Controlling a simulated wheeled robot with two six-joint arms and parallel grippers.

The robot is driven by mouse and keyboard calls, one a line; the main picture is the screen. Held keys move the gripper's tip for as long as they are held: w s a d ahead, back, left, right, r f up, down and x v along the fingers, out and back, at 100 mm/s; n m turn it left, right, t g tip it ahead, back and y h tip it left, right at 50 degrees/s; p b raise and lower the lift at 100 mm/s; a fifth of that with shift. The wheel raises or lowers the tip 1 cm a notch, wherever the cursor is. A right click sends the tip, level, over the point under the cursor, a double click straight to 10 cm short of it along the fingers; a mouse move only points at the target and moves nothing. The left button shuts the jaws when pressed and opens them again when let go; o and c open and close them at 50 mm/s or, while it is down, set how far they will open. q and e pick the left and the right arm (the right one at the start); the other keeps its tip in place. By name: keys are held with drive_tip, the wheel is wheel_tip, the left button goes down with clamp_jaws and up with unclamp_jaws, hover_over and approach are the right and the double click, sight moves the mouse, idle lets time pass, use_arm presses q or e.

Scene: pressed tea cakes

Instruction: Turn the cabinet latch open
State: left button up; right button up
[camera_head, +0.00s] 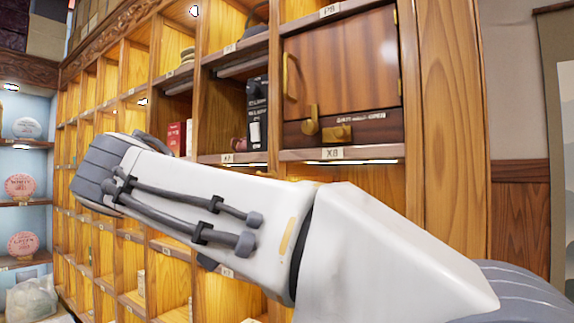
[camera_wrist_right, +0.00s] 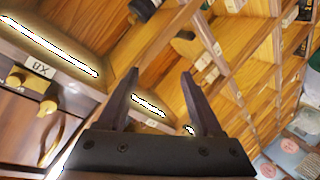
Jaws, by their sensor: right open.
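The closed wooden cabinet door (camera_head: 345,65) is at the upper right of the head view, with a vertical pull handle (camera_head: 288,77) at its left side. Below the door, a brass latch lever (camera_head: 312,121) stands upright beside a brass block (camera_head: 338,133). In the wrist view, turned around, the lever (camera_wrist_right: 48,117) and block (camera_wrist_right: 15,81) are at the left edge. My right gripper (camera_wrist_right: 160,74) is open and empty, apart from the latch, with the latch well left of its fingers. In the head view it is hidden and only my right arm shows. My left gripper is not in view.
Wooden shelf compartments (camera_head: 227,85) fill the wall left of the door. A black box (camera_head: 257,112) and red box (camera_head: 176,138) stand in them. A lit shelf edge (camera_head: 345,162) runs under the latch. Pink tea cakes (camera_head: 22,187) are on blue shelves at left.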

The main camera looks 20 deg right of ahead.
wheel_tip(320, 180, up, 12)
drive_tip(key=s+d+m+h+p, duration=0.1)
drive_tip(key=s+d+m+h, duration=0.15)
drive_tip(key=m, duration=0.25)
drive_tip(key=m+h, duration=0.3)
drive_tip(key=m, duration=0.1)
approach(307, 127)
drive_tip(key=p+x, duration=0.3)
drive_tip(key=x, duration=0.4)
drive_tip(key=shift+w+d+r, duration=0.1)
drive_tip(key=shift+w+d, duration=0.1)
drive_tip(key=shift+d, duration=0.05)
drive_tip(key=shift+w+d, duration=0.3)
drive_tip(key=shift+d, duration=0.05)
clamp_jaws()
